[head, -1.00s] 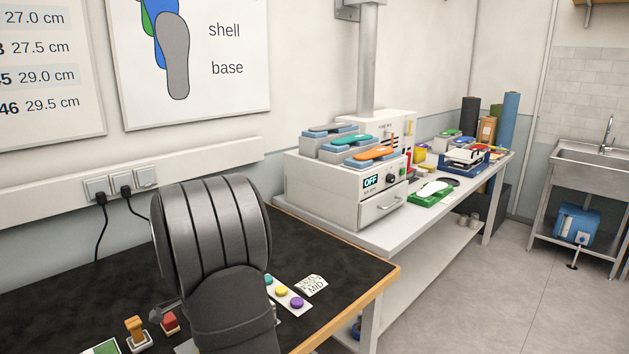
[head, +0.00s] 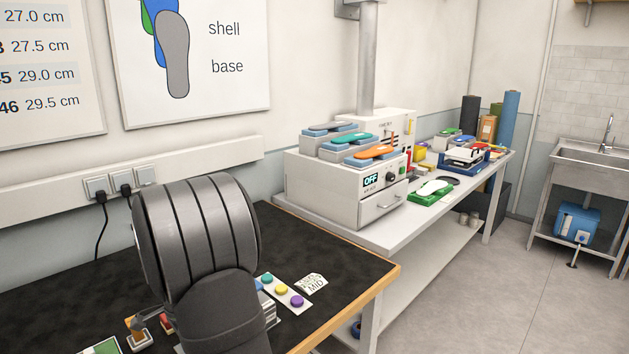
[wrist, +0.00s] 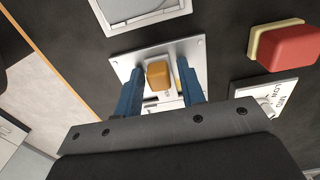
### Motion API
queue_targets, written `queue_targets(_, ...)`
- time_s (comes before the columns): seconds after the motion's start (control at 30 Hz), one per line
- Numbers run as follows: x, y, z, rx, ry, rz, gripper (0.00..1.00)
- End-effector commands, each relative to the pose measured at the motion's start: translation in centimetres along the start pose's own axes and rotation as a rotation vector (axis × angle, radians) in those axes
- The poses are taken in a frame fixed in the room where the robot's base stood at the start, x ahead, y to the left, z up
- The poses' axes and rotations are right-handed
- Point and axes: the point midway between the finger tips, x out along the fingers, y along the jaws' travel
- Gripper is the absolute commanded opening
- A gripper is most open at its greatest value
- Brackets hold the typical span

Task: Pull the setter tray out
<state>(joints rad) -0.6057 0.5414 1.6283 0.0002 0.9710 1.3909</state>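No part is clearly marked as the setter tray. A white box (head: 320,191) with an "OFF" display stands on the white bench in the head view. Its front has a drawer-like panel with a handle (head: 381,206), flush with the box. My gripper (wrist: 161,88) is far from it, low over the black table. In the wrist view its two blue fingers are apart, on either side of an orange-brown knob (wrist: 158,75) on a pale plate (wrist: 121,67). Contact with the knob cannot be told. My arm hides most of the gripper in the head view.
A red block (wrist: 288,45) on a cream base sits right of the knob. Insoles on blue blocks (head: 347,146) top the white box.

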Motion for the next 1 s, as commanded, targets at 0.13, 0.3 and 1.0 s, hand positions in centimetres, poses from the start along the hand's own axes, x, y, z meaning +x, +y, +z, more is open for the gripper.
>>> queue_targets(0.13,-0.1,0.0,0.0,0.000,0.000,0.000,0.36)
queue_targets(0.3,-1.1,0.0,0.0,0.000,0.000,-0.001,0.36)
queue_targets(1.0,-6.6,0.0,0.0,0.000,0.000,-0.001,0.36)
